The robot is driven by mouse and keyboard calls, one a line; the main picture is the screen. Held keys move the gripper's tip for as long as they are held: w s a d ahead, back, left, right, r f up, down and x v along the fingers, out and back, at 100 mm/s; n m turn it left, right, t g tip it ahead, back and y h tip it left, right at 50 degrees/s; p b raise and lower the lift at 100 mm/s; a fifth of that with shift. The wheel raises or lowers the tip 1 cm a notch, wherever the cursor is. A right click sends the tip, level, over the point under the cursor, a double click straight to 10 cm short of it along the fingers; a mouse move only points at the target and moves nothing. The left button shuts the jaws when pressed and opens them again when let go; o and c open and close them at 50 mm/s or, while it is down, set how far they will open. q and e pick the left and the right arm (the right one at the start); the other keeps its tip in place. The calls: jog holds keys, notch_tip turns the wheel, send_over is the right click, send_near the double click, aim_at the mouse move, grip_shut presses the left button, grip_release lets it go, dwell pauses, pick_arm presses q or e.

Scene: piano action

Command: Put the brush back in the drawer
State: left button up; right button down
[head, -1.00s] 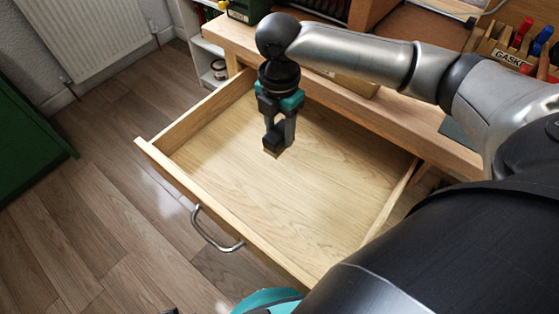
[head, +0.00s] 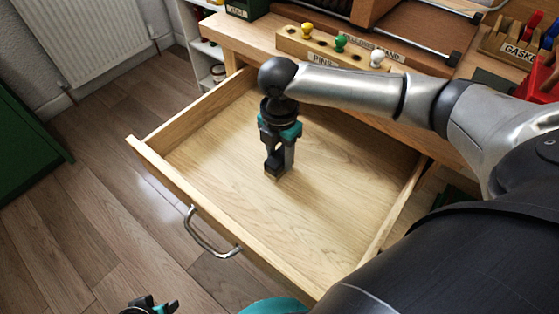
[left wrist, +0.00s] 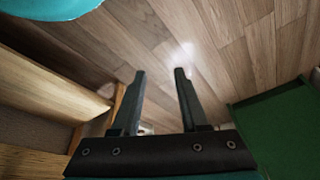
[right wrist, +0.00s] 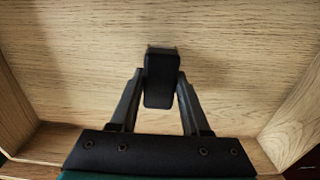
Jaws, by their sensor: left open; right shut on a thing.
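The drawer (head: 335,215) is pulled open, with light wood sides and a metal handle (head: 208,236) on its front. My right gripper (head: 278,168) is inside it, pointing down close to the drawer floor. In the right wrist view my right gripper (right wrist: 161,88) is shut on a black block-shaped thing, the brush (right wrist: 161,78). Only its dark top shows clearly; its lower part is mostly hidden, and I cannot tell if it touches the floor. My left gripper (left wrist: 160,78) is open and empty above the wooden floor; a bit of it shows at the bottom of the head view (head: 150,305).
The bench (head: 225,35) stands behind the drawer. On it are a rack labelled PINS (head: 300,45) with coloured knobs and a holder labelled GASK (head: 510,48). A green cabinet (head: 25,150) stands at the left. The drawer floor around the gripper is bare.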

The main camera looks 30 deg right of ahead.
pick_arm(q)
jog(key=shift+w+r, duration=0.15)
jog(key=shift+r, duration=0.55)
pick_arm(e)
jog(key=shift+f, duration=0.6)
pick_arm(q)
jog(key=shift+f, duration=0.1)
pick_arm(e)
jog(key=shift+f, duration=0.15)
jog(key=shift+c, duration=1.9)
grip_release()
pick_arm(q)
jog(key=shift+f, duration=0.1)
